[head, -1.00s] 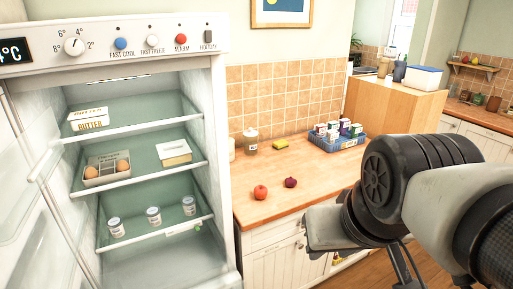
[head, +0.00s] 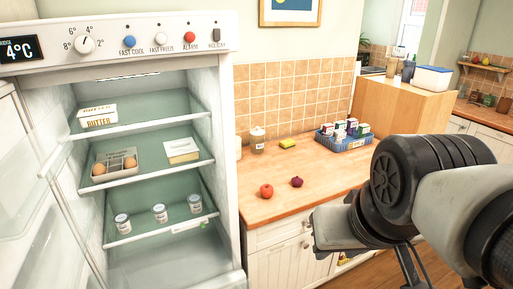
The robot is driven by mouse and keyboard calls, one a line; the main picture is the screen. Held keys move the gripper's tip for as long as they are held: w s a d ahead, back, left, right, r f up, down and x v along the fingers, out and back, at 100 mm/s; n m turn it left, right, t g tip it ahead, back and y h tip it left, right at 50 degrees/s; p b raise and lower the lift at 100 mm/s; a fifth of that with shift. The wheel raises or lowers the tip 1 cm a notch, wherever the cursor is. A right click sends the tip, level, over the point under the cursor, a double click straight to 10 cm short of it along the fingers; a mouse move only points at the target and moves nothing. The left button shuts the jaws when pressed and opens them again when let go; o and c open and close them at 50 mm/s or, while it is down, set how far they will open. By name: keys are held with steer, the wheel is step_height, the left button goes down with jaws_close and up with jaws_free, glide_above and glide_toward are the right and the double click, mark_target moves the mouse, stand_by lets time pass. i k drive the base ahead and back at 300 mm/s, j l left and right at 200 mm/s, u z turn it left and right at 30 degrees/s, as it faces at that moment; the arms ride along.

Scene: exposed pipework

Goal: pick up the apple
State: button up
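The apple (head: 266,191) is red and round. It sits on the wooden counter (head: 262,212) near the front edge, just right of the open fridge. A dark purple round thing, perhaps an onion (head: 297,182), lies close to its right, apart from it. My arm reaches in from the right, and its end is in front of the counter, right of the apple and apart from it. The fingers of my gripper are not clearly seen, and I cannot make out whether they are open or shut.
The open fridge (head: 228,150) stands at left, with butter, eggs and jars on its shelves.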

mark_target(267, 190)
steer(key=i+l+u, duration=0.2)
steer(key=i+l, duration=0.15)
steer(key=i+l+u, duration=0.4)
steer(key=i+l, duration=0.15)
steer(key=l, duration=0.3)
steer(key=i+l+u, duration=0.2)
steer(key=l, duration=0.25)
steer(key=i, duration=0.05)
